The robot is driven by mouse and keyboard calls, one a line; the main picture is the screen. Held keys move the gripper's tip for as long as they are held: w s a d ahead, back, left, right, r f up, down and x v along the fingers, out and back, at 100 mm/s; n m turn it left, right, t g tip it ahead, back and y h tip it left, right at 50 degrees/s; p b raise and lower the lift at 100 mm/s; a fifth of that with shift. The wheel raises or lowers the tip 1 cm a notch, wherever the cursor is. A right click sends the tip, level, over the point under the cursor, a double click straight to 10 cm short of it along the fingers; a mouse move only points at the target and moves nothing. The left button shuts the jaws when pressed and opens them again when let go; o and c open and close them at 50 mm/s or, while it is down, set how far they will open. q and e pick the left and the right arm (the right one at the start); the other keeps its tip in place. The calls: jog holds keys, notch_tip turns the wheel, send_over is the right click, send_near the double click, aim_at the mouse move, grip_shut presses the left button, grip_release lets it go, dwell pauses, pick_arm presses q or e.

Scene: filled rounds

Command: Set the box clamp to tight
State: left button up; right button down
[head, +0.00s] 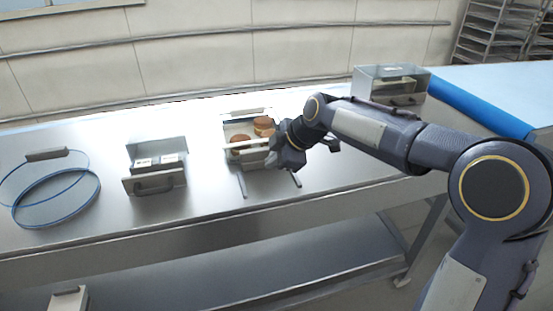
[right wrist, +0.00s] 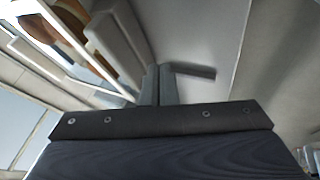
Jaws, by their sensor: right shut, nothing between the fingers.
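A metal box frame (head: 228,129) stands on the steel table, with brown rounds (head: 264,123) inside and a pale front bar (head: 250,159). Two dark rails stick out of its front. This may be the box clamp; no setting mark can be read. My right gripper (head: 273,158) is at the right end of the front bar and hides part of it. In the right wrist view its fingers (right wrist: 158,84) are together with nothing between them. The box's pale bar (right wrist: 120,35) and brown rounds (right wrist: 68,22) are beside them at upper left. Whether they touch is unclear. My left gripper is out of view.
A metal box with a dark handle (head: 154,188) stands to the left, near blue hoops (head: 57,200). Another lidded box (head: 366,87) stands at the back right by a blue roller (head: 480,104). A rack stands behind.

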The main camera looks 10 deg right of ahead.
jog(key=shift+s+d+r, duration=0.55)
jog(key=shift+s+r, duration=0.3)
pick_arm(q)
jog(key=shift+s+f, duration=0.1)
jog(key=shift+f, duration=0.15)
pick_arm(e)
jog(key=v, duration=0.7)
jog(key=shift+r, duration=0.3)
jog(key=s+d+f+m, duration=0.2)
jog(key=s+m, duration=0.3)
jog(key=s, duration=0.2)
jog(key=s+d+f+m, duration=0.2)
jog(key=s+m, duration=0.2)
jog(key=s, duration=0.4)
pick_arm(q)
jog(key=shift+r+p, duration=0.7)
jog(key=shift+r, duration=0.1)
pick_arm(e)
jog(key=s+a+f+m+h, duration=0.1)
jog(key=s+f+m, duration=0.8)
jog(key=s, duration=0.4)
jog(key=shift+s+a+f+m, duration=0.15)
jog(key=shift+f+m, duration=0.15)
jog(key=shift+m, duration=0.2)
